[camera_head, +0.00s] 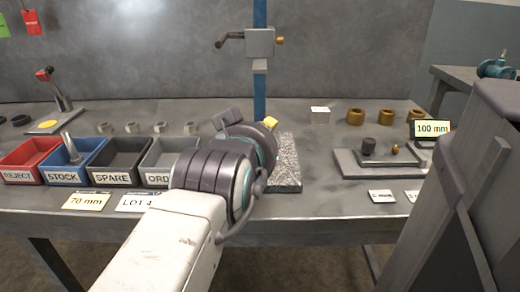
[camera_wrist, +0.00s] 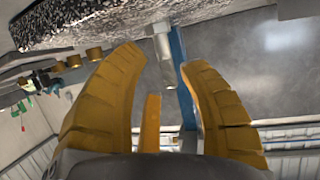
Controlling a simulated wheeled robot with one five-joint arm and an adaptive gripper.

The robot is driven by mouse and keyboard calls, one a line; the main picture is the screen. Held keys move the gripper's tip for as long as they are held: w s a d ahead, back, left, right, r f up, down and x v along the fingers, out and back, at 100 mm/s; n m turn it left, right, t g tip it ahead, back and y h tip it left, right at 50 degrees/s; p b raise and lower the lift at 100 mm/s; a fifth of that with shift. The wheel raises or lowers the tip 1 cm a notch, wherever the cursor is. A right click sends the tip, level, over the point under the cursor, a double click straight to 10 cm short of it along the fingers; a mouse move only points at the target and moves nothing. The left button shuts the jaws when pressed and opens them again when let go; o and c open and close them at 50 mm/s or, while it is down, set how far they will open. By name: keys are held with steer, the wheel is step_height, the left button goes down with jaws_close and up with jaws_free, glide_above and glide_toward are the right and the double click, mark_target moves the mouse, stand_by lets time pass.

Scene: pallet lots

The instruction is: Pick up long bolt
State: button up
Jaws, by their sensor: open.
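A silver, bolt-like rod (camera_head: 70,147) stands tilted in the blue STOCK bin (camera_head: 62,178) at the left of the bench. In the head view only a little yellow of my gripper (camera_head: 270,122) shows past my arm. It is to the right of the bins, near the speckled grey slab (camera_head: 287,172), well away from the rod.
A red REJECT bin (camera_head: 20,172), dark SPARE bin (camera_head: 118,178) and grey ORDER bin (camera_head: 160,177) flank STOCK. A blue post (camera_head: 260,95) with a clamp (camera_head: 260,42) rises behind my gripper. Brass rings (camera_head: 356,116) and a grey fixture (camera_head: 375,165) are at right.

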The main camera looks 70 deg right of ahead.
steer(key=b+x, duration=0.2)
steer(key=x, duration=0.1)
steer(key=shift+d+f, duration=0.1)
steer(key=shift+f, duration=0.05)
steer(key=shift+w+d+b, duration=0.1)
steer(key=shift+d+b, duration=0.15)
steer(key=shift+b, duration=0.1)
steer(key=shift+o, duration=0.2)
jaws_close()
